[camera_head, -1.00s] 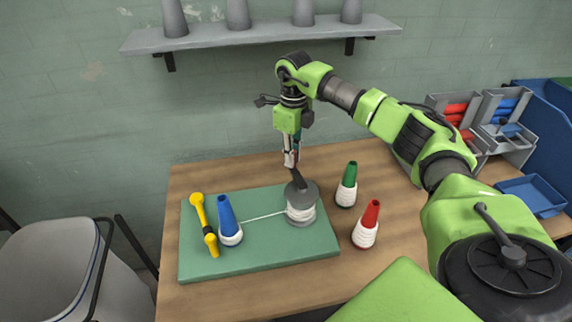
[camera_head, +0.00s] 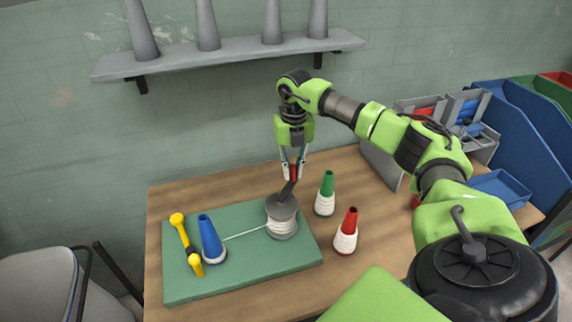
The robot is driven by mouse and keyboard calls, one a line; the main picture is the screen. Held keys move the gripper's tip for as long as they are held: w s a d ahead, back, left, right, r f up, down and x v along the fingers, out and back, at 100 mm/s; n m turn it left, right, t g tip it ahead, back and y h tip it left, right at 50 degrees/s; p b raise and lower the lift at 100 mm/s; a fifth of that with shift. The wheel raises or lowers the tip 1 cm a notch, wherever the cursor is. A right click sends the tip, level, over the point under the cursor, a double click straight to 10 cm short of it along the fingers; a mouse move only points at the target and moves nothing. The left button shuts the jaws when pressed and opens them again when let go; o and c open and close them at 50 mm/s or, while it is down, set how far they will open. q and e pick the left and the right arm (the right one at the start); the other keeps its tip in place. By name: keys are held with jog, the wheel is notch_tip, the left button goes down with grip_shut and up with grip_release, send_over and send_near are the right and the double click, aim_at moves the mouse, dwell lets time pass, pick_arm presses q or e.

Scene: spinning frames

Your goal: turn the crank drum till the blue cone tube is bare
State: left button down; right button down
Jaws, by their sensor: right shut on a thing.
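The blue cone tube (camera_head: 209,235) stands on the green mat (camera_head: 185,290); a low band of white yarn (camera_head: 216,257) remains around its foot. A taut white strand (camera_head: 245,232) runs from it to the grey crank drum (camera_head: 284,211), which has white yarn wound round its middle. The drum's dark crank arm (camera_head: 286,192) rises from its top, tilted to the right. My left gripper is not in view.
A green cone (camera_head: 326,187) and a red cone (camera_head: 349,225), both with white yarn, stand on the wooden table (camera_head: 375,205) right of the mat. A grey shelf (camera_head: 235,58) with grey cones hangs above.

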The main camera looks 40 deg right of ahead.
jog(key=shift+s+d+m, duration=0.15)
jog(key=shift+s+m, duration=0.85)
jog(key=shift+m, duration=0.65)
jog(key=shift+s+d+m, duration=0.1)
jog(key=shift+s+m, duration=0.9)
jog(key=shift+m, duration=0.65)
jog(key=c, duration=2)
grip_release()
jog(key=shift+s, duration=0.1)
jog(key=shift+o, duration=0.2)
jog(key=shift+r, duration=0.15)
notch_tip(320, 180, up, 12)
